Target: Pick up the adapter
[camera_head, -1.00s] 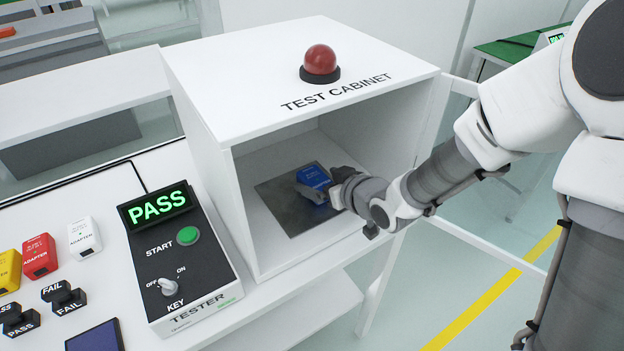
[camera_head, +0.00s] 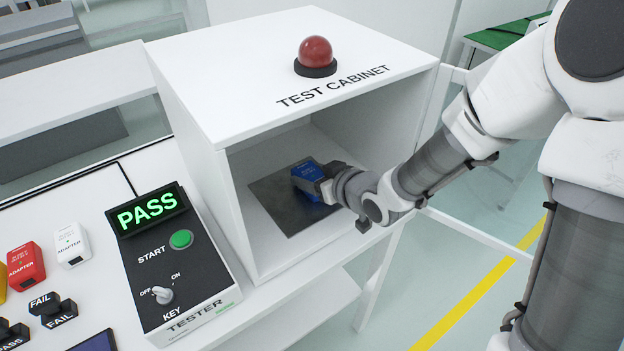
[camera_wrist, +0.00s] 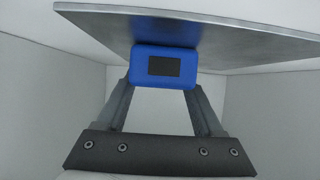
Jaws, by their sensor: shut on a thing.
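A blue adapter (camera_head: 308,178) is inside the test cabinet (camera_head: 240,205), over the grey metal plate (camera_head: 272,208) on its floor. My gripper (camera_head: 318,186) reaches in through the open front and is shut on the adapter. In the wrist view the blue adapter (camera_wrist: 165,66), with a dark rectangle on its face, sits between the two fingertips of my gripper (camera_wrist: 163,88), close to the metal plate (camera_wrist: 225,30). I cannot tell whether it still touches the plate. My gripper hides part of it in the head view.
Left of the cabinet stands a tester (camera_head: 172,262) showing a green PASS. Red (camera_head: 26,265) and white (camera_head: 71,245) adapters and FAIL/PASS stamps (camera_head: 54,308) stand on the table. The cabinet's walls and roof enclose my gripper closely. A red dome (camera_head: 315,56) tops the cabinet.

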